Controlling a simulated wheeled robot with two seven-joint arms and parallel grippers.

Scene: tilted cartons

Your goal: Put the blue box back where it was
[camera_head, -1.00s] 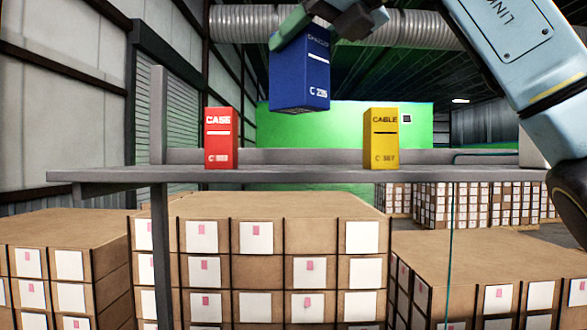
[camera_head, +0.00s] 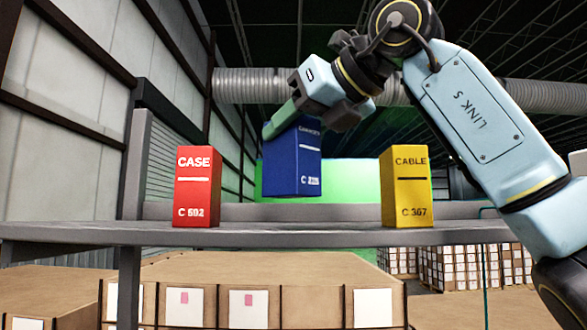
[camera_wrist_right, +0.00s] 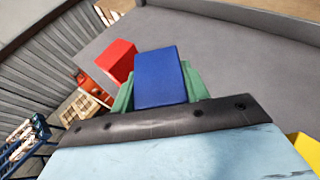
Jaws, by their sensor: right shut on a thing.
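The blue box (camera_head: 297,165) is held upright, slightly turned, above the grey shelf (camera_head: 330,236), between the red box (camera_head: 197,187) and the yellow box (camera_head: 406,187). My right gripper (camera_head: 290,122) is shut on its upper part, reaching in from the upper right. In the right wrist view the blue box (camera_wrist_right: 162,78) sits between the green fingers, with the red box (camera_wrist_right: 118,60) close by on the left and a corner of the yellow box (camera_wrist_right: 308,150) at the lower right. The blue box's bottom appears apart from the shelf. My left gripper is not in view.
The red and yellow boxes stand upright on the shelf, with free shelf surface between them. A low grey ledge (camera_head: 350,210) runs along the shelf's back. Large strapped cartons (camera_head: 250,290) stand below, and a thin upright post (camera_head: 131,190) is at the left.

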